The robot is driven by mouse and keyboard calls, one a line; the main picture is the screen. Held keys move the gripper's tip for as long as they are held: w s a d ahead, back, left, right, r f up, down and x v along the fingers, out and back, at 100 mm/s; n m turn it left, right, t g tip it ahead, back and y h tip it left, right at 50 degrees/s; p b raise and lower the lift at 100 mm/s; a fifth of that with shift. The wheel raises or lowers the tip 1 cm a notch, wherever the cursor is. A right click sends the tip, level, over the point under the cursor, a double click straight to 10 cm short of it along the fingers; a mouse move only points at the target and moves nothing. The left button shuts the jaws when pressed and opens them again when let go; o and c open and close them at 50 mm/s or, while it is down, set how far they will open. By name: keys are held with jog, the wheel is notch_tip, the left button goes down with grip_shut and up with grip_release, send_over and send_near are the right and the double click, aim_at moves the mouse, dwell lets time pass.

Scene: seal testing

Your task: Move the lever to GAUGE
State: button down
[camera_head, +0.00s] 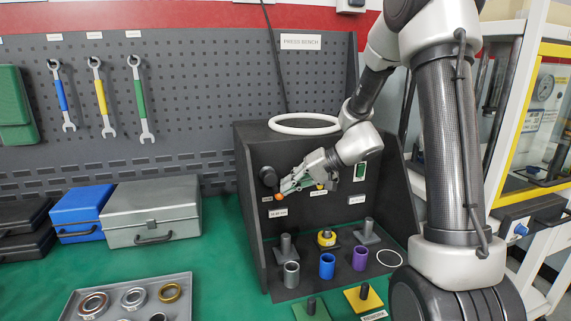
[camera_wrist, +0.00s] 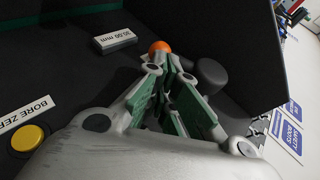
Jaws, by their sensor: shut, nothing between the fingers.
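An orange ball (camera_head: 279,197), which looks like the lever's knob, sits low on the left of the dark panel (camera_head: 258,150). In the wrist view the orange ball (camera_wrist: 159,46) shows just beyond my fingertips. The lever's shaft is hidden, and I cannot tell which position it is in. My gripper (camera_head: 286,187) is shut and empty, pointing left along the panel, right beside the ball; I cannot tell whether they touch. It also shows in the wrist view (camera_wrist: 172,68). I cannot read a GAUGE label.
A dark round knob (camera_head: 268,176) is close to my fingertips. The wrist view shows a "30.00 mm" plate (camera_wrist: 114,40) and a yellow button (camera_wrist: 27,138). Below the panel stand a blue sleeve (camera_head: 327,266), a purple sleeve (camera_head: 360,258) and posts. A ring tray (camera_head: 75,304) is front left.

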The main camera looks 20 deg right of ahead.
jog(key=f+y, duration=0.1)
jog(key=a+f+y, duration=0.1)
jog(key=y, duration=0.1)
jog(key=shift+a+m+t, duration=0.3)
jog(key=shift+m+t, duration=0.1)
dwell(0.5)
jog(key=v, duration=1.2)
jog(key=shift+f, duration=0.15)
jog(key=shift+w, duration=0.1)
